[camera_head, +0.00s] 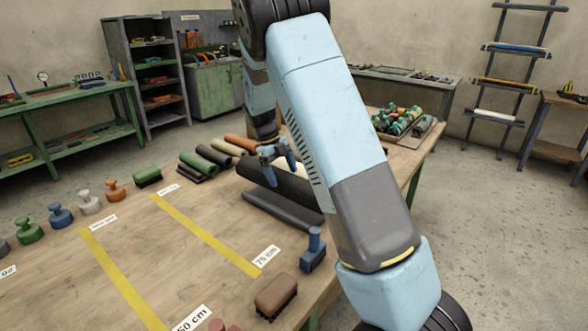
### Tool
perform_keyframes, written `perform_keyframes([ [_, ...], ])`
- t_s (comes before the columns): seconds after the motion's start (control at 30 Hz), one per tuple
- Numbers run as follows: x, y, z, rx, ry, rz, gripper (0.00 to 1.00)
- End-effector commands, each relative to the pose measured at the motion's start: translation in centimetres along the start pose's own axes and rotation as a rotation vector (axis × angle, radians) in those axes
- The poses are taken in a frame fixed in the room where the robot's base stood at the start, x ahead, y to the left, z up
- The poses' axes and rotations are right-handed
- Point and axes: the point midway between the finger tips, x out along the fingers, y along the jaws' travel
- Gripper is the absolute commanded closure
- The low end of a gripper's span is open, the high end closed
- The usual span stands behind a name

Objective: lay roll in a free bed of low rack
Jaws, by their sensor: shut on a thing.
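My gripper (277,165), with blue fingers, is shut on a dark roll (258,176) over the right part of the workbench. The roll slants down to the right, and my arm hides its right end.
The wooden workbench (150,270) has yellow strips and a "75 cm" label (267,256). A blue stamp-like tool (313,250) and a brown brush (275,296) stand near its front edge. Several knobbed tools line the left. A tray of green-and-red parts (405,122) is behind my arm.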

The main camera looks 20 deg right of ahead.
Motion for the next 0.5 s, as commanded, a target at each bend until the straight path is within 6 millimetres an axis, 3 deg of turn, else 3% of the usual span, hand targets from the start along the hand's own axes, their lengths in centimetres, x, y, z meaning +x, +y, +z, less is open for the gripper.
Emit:
perform_keyframes([
  [0.5,3.1,0.1,1.4,0.001,-0.004,-0.001,0.97],
])
